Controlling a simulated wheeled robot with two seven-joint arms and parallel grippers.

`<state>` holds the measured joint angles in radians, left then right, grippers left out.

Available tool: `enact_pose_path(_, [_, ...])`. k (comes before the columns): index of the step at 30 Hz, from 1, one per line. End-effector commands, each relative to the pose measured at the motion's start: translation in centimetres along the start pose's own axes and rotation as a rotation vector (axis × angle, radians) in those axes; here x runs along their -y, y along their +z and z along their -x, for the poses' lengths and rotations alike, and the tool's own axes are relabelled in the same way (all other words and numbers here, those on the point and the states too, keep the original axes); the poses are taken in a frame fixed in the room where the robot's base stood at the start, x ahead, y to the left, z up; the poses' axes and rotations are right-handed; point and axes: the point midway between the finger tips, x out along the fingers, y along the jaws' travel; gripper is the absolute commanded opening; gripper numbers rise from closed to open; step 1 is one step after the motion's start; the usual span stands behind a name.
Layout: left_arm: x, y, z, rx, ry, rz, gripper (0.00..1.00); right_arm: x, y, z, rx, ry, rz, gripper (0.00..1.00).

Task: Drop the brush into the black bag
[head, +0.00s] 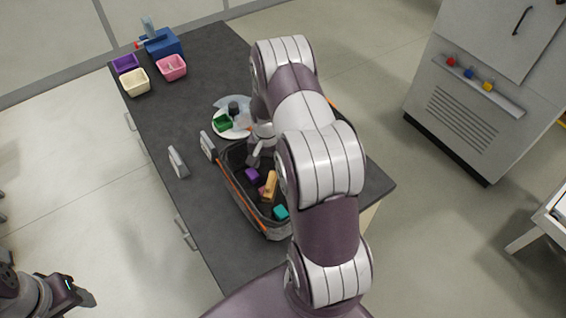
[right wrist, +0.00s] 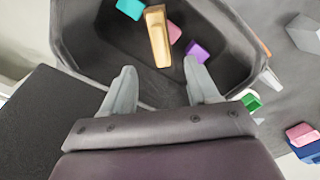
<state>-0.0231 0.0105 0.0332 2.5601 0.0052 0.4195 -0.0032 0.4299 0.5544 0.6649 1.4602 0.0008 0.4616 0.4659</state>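The black bag (head: 228,158) lies open on the dark counter, with orange trim along its side; it fills the top of the right wrist view (right wrist: 85,45). A long tan, wooden-looking piece that looks like the brush (head: 270,186) lies inside the bag; it also shows in the right wrist view (right wrist: 158,38). My right gripper (right wrist: 160,85) is open and empty over the bag, its fingers apart with the tan piece beyond them. My left gripper (head: 78,296) is at the bottom left, off the counter; its fingers are unclear.
Purple (head: 252,175), teal (head: 281,212) and pink pieces also lie in the bag. A white plate (head: 219,128) with a green piece and a dark-topped bottle stands behind it. Grey upright pieces (head: 178,162) stand to the left. Small bins (head: 135,82) sit at the far left end.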

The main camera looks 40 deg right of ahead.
Motion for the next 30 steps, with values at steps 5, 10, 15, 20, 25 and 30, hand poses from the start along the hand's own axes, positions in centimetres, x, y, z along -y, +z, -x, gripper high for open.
enact_pose_path(5, [0.0, 0.0, 0.0, 0.0, 0.0, 0.0, 0.55, 0.0, 0.0, 0.0, 0.001, 0.0, 0.0, 0.59])
enact_pose_path(10, [0.0, 0.1, -0.8, 0.0, 0.0, 0.0, 0.55, 0.0, -0.1, 1.1, -0.003, -0.001, 0.0, 0.59])
enact_pose_path(15, [0.0, 0.3, -2.5, 0.0, 0.0, 0.0, 0.55, 0.0, -0.1, 5.3, -0.008, -0.004, 0.0, 0.59])
enact_pose_path(20, [0.0, 0.4, -3.7, 0.0, 0.0, 0.0, 0.55, -0.1, 0.0, 9.5, -0.006, -0.004, 0.0, 0.59])
enact_pose_path(25, [0.0, 0.5, -4.2, 0.0, 0.0, 0.0, 0.55, -0.2, 0.1, 12.1, -0.002, -0.002, 0.0, 0.59])
enact_pose_path(30, [0.0, 0.5, -4.1, 0.0, 0.0, 0.0, 0.55, -0.2, 0.2, 12.8, -0.001, -0.001, 0.0, 0.59])
